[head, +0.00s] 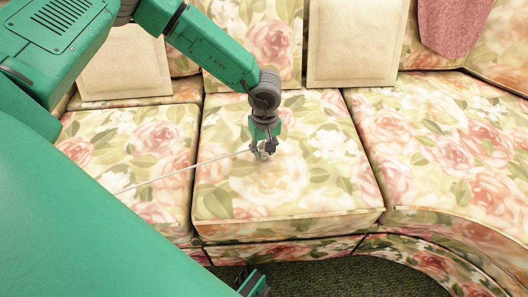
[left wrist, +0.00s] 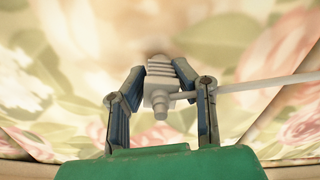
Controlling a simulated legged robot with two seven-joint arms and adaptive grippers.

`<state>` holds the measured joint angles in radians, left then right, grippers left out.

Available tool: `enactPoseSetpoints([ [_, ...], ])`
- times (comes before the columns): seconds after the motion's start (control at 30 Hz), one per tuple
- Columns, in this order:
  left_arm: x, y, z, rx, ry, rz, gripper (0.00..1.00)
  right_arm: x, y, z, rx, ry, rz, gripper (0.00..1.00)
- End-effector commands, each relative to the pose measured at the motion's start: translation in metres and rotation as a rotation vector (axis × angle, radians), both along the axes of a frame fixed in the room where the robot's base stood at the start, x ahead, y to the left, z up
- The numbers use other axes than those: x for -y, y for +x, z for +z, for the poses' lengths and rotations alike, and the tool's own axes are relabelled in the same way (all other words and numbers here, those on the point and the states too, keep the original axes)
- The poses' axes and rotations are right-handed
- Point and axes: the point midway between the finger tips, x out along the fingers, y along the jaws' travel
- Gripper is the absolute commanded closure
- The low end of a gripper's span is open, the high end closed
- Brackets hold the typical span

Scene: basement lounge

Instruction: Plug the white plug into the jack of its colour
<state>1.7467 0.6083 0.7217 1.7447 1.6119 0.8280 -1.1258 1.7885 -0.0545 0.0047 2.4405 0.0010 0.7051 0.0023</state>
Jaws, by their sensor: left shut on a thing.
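My left gripper (head: 262,153) is shut on the white plug (left wrist: 160,88), which sits between its two fingers in the left wrist view. The plug has a ribbed body and a narrower end toward the palm. A thin white cable (left wrist: 265,83) leaves it to the right there; in the head view the cable (head: 185,170) runs from the gripper to the lower left. The gripper points down over the middle seat cushion (head: 225,200); I cannot tell whether it touches it. No jack can be made out in either view.
A floral sofa fills the view. Cream pillows (head: 357,45) (head: 125,65) lean on its back, and a pink cloth (head: 452,25) hangs at the upper right. The right cushion (head: 440,150) is clear. Dark green carpet (head: 340,275) shows below the front edge.

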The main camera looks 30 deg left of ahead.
Motion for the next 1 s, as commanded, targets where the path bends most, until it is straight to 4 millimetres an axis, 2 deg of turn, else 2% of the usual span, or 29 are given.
enactPoseSetpoints([
  [0.23,0.000,0.000,-0.001,-0.001,-0.001,0.000,1.00,0.000,0.000,0.002,0.001,0.000,0.000,0.60],
  [0.27,-0.001,0.000,-0.001,-0.001,-0.001,0.000,0.66,0.000,0.000,0.002,0.001,0.000,0.000,0.60],
  [0.3,-0.001,0.000,-0.001,-0.001,-0.001,0.000,0.56,0.000,0.000,0.002,0.001,0.000,0.000,0.60],
  [0.67,0.000,0.000,0.002,-0.001,-0.001,-0.001,0.56,0.000,0.000,0.002,0.001,0.000,0.000,0.60],
  [0.77,0.000,0.000,0.015,0.000,-0.001,-0.001,0.56,0.000,0.000,0.008,0.000,0.000,0.000,0.60],
  [1.0,0.000,0.001,0.067,0.001,-0.002,0.000,0.56,0.000,0.000,0.031,0.001,0.000,0.000,0.60],
])
